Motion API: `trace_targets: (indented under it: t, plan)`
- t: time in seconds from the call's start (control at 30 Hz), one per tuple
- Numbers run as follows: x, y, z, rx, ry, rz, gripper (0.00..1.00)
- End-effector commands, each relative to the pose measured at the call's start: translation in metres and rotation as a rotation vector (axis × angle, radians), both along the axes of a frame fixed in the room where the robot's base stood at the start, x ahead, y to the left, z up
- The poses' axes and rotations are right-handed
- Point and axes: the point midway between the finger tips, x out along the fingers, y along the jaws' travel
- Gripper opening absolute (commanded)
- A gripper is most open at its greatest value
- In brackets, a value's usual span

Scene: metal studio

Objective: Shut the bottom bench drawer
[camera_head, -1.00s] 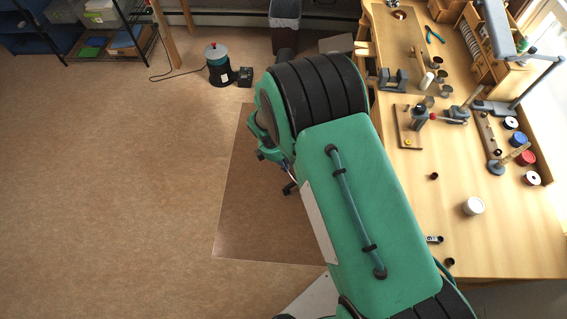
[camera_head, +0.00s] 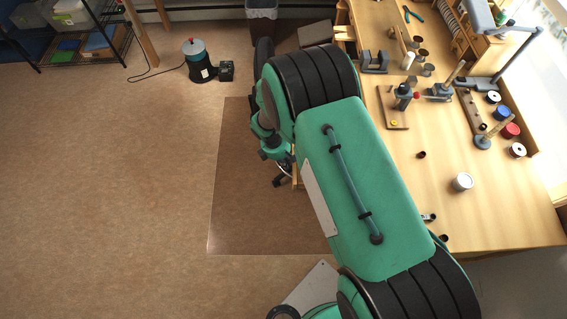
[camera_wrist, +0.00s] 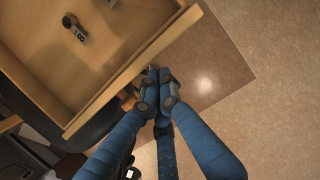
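An open light-wood drawer (camera_wrist: 140,62) shows from above in the wrist view, its front panel running diagonally, with a small grey metal piece (camera_wrist: 76,29) inside. I cannot tell from this view which drawer of the bench it is. My gripper (camera_wrist: 158,80) has blue fingers with dark tips drawn together, with nothing seen between them. The tips are at the outer side of the drawer front; whether they touch it is unclear. In the head view my arm hides most of the drawer side of the bench (camera_head: 500,215).
A bin (camera_head: 262,15) and a dark canister (camera_head: 199,65) stand on the floor at the back. Tools and a white can (camera_head: 462,182) are on the bench.

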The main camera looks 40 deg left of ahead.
Motion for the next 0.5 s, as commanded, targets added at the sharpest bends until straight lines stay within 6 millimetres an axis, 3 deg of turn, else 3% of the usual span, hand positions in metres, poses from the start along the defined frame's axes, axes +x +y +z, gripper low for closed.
trace_targets:
  t: [0.3, 0.5]
  plan:
    - [0.002, -0.002, 0.000, 0.000, 0.000, -0.001, 0.00]
    - [0.013, -0.013, 0.001, -0.001, 0.000, -0.001, 0.00]
